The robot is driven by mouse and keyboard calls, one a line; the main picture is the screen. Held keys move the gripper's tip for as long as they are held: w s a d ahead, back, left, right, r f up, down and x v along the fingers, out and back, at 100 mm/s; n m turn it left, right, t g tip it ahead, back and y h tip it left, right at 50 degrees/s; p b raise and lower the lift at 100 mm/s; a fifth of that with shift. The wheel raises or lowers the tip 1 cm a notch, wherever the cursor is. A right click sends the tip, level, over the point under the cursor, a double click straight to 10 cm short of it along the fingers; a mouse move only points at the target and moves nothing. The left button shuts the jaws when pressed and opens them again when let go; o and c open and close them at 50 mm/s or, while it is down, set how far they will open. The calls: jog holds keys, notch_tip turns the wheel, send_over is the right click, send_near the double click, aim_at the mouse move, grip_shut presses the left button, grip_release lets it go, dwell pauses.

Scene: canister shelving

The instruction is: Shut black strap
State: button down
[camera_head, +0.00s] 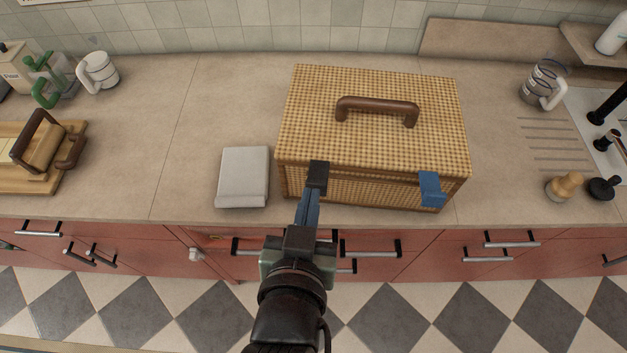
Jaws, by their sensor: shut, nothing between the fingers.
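A woven wicker basket (370,135) with a brown handle (377,108) on its lid stands on the counter. The lid looks down. On its front edge are a black strap (318,174) at the left and a blue strap (431,188) at the right. The blue strap hangs over the front edge. My gripper (310,196) is shut and empty, its fingertips right at the lower end of the black strap. The fingers hide the part of the basket front below that strap, so I cannot tell whether they touch it or whether it is fastened.
A folded grey cloth or box (243,176) lies left of the basket. Mugs, a wooden board (40,180) and a green item are at far left. A glass or mug (543,85), a sink and small stoppers are at right. Drawers with bar handles line the front below the counter.

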send_over(315, 184)
jog(key=s, duration=0.1)
notch_tip(315, 184, down, 3)
notch_tip(315, 184, down, 3)
jog(key=shift+f+p, duration=0.1)
jog(key=shift+p, duration=0.6)
jog(key=shift+s+f, duration=0.2)
jog(key=shift+f, duration=0.4)
jog(key=shift+f, duration=0.1)
